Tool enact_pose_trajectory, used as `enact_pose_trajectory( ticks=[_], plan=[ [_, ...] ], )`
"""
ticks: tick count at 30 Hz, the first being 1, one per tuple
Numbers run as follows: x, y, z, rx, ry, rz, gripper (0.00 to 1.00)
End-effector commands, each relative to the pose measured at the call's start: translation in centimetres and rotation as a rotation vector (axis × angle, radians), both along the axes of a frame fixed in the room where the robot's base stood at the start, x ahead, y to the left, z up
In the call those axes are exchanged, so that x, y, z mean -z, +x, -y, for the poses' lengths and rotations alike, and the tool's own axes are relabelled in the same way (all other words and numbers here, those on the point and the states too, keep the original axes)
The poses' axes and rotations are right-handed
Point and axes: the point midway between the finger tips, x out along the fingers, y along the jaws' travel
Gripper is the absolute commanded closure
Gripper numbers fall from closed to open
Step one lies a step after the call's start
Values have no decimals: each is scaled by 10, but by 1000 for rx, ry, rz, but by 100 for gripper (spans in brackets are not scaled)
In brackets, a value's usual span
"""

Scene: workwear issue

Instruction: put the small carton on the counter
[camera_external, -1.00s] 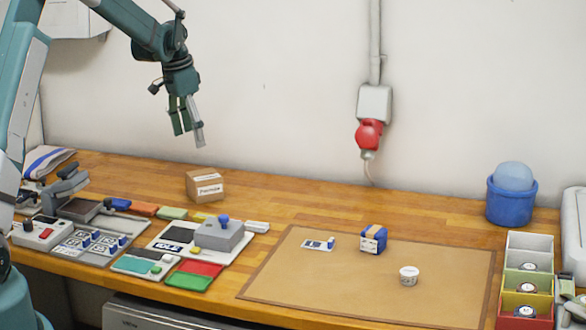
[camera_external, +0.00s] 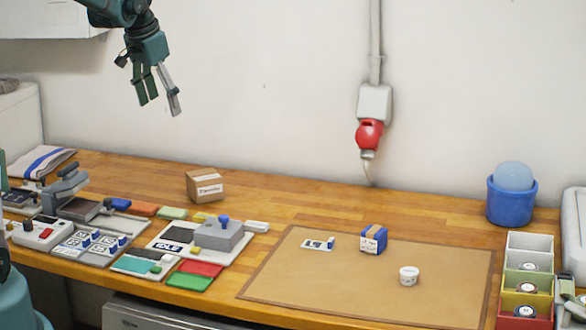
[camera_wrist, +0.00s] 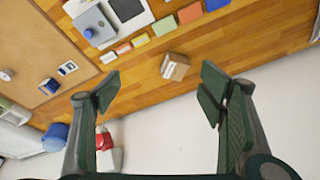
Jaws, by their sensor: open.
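The small brown carton (camera_external: 205,185) with a white label sits upright on the wooden counter (camera_external: 290,203), towards the back and left of the middle. It also shows in the wrist view (camera_wrist: 175,67), beyond and between my fingers. My gripper (camera_external: 160,103) is open and empty, in the air high above the counter, up and to the left of the carton. Its two fingers (camera_wrist: 163,95) stand wide apart in the wrist view, with nothing between them touching either one.
A brown mat (camera_external: 440,270) holds a blue box (camera_external: 373,239), a white cup (camera_external: 409,276) and a card (camera_external: 318,244). A grey device (camera_external: 219,234) stands in front of the carton. A blue bucket (camera_external: 511,200) and stacked bins (camera_external: 528,268) are at right. Counter right of the carton is clear.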

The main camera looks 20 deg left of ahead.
Motion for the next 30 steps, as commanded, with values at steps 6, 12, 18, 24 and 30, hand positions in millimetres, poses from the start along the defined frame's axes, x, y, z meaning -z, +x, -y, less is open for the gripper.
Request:
enact_pose_trajectory(
  ticks=[6,12,18,24,30],
  plan=[
    [-19,-45,0,-51,-9,31,31],
    [-32,-84,0,-99,-19,60,31],
    [-40,-123,0,-144,-30,90,31],
    [-45,-162,-1,-190,-44,118,31],
    [-45,-201,-1,-233,-59,148,31]
  ],
)
